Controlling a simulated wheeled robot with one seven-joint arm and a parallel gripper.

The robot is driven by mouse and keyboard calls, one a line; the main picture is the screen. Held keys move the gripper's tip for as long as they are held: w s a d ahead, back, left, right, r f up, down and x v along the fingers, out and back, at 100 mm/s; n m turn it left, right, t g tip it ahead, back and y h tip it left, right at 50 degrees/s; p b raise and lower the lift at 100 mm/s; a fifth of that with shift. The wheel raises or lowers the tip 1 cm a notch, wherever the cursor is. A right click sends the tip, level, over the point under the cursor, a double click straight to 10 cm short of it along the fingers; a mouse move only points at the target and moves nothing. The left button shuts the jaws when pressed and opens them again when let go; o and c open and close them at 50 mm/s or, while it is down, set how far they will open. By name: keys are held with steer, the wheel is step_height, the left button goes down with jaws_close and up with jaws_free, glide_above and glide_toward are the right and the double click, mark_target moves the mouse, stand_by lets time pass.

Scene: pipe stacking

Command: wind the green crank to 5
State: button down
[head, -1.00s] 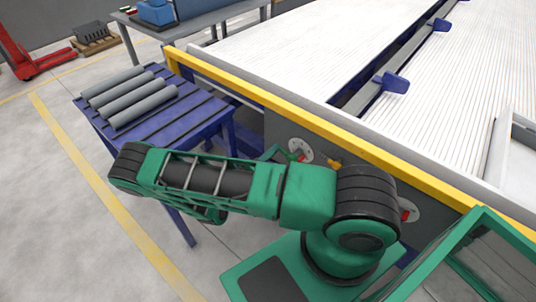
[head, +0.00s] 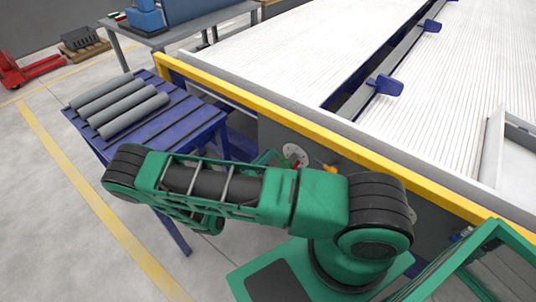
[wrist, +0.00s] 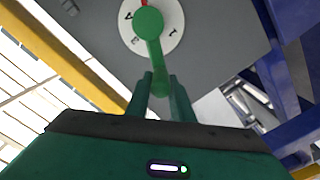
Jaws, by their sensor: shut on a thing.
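The green crank (wrist: 153,50) is at the top of the wrist view, its round hub over a white dial (wrist: 174,37). Its arm points down the picture, away from a red mark (wrist: 144,3) at the dial's top edge. The dial has black figures, partly covered by the crank and hard to read. My gripper (wrist: 160,80) is shut on the crank's outer end, one finger on each side. In the head view the white dial (head: 294,151) shows on the grey side panel, but my arm hides most of the crank and gripper.
A yellow rail (head: 300,125) runs along the large white-slatted bed above the dial. A yellow-orange handle (head: 328,168) sits right of the dial. A blue table (head: 200,113) with several grey pipes (head: 120,105) stands at the left.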

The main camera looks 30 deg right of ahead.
steer(key=c, duration=1.6)
jaws_free()
steer(key=shift+s+d+f, duration=0.1)
steer(key=shift+s+d, duration=0.05)
steer(key=shift+d, duration=0.2)
steer(key=shift+a, duration=0.15)
steer(key=shift+s+a, duration=0.15)
steer(key=shift+a, duration=0.45)
steer(key=v, duration=0.9)
steer(key=shift+s+a, duration=0.1)
steer(key=shift+a, duration=0.2)
